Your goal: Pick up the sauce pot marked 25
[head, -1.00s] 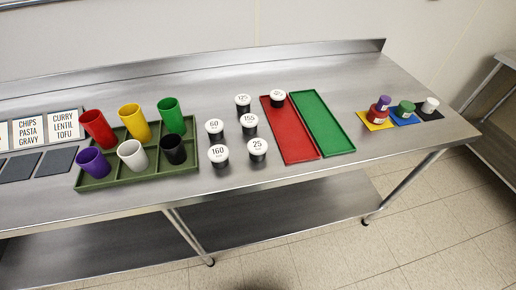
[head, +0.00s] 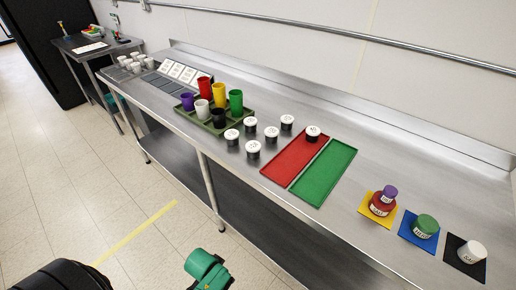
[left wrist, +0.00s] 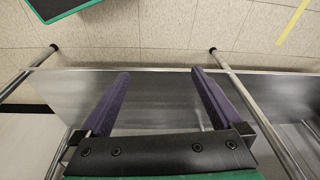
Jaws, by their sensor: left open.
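The sauce pot marked 25 (head: 253,148) is a black pot with a white lid, standing upright on the steel counter. It is the nearest to the front edge of the loose pots left of the red tray; its number is too small to read now, but showed in the earlier head view. My left gripper (left wrist: 160,75) is open and empty in the left wrist view, its two purple fingers apart over steel surface and floor. In the head view, a green part of my arm shows at the bottom, away from the pots. My right gripper is not in view.
Similar pots (head: 232,135) stand close by; another (head: 312,131) sits on the red tray (head: 287,166). A green tray (head: 325,172) lies alongside. Coloured cups stand in a green crate (head: 188,115) to the left. Stacked pots on coloured mats (head: 418,240) are at right. Counter between is clear.

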